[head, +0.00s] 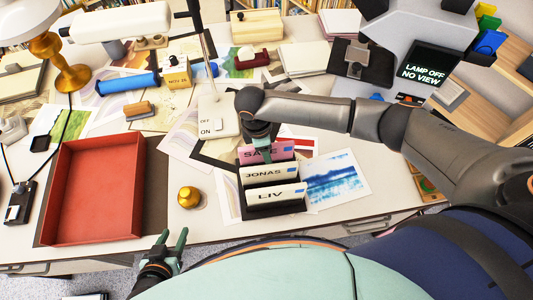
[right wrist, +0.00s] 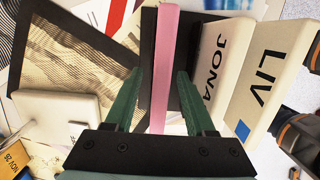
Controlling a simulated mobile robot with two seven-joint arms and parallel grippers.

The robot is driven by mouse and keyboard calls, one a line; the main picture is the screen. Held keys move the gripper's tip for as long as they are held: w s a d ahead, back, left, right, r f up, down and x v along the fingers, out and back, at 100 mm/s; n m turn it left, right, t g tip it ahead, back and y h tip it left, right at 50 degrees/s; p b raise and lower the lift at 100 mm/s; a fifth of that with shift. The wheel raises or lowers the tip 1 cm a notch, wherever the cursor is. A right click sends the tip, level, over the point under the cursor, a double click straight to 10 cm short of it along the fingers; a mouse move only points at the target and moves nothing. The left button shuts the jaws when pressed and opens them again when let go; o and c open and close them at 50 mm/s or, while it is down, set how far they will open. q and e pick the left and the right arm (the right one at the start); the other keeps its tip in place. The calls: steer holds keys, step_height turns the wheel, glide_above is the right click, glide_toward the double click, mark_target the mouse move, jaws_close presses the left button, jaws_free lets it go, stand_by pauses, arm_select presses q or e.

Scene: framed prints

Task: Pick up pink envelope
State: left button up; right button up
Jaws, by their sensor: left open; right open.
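The pink envelope (head: 266,151) stands upright at the back of a black desk holder (head: 277,208), its lettering partly hidden. Behind it, my right gripper (head: 263,147) points down at the envelope's top edge. In the right wrist view, the pink envelope (right wrist: 164,70) passes between the two green fingers of my open right gripper (right wrist: 158,75), with a gap on each side. My left gripper (head: 172,240) is open and empty at the desk's front edge, left of the holder.
White envelopes marked JONAS (head: 270,173) and LIV (head: 272,195) stand in front of the pink one. A red tray (head: 93,190) lies left, and a brass knob-like object (head: 188,197) sits between tray and holder. A white lamp base (head: 218,118) stands behind.

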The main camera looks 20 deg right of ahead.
jaws_close()
stand_by(0.3)
stand_by(0.3)
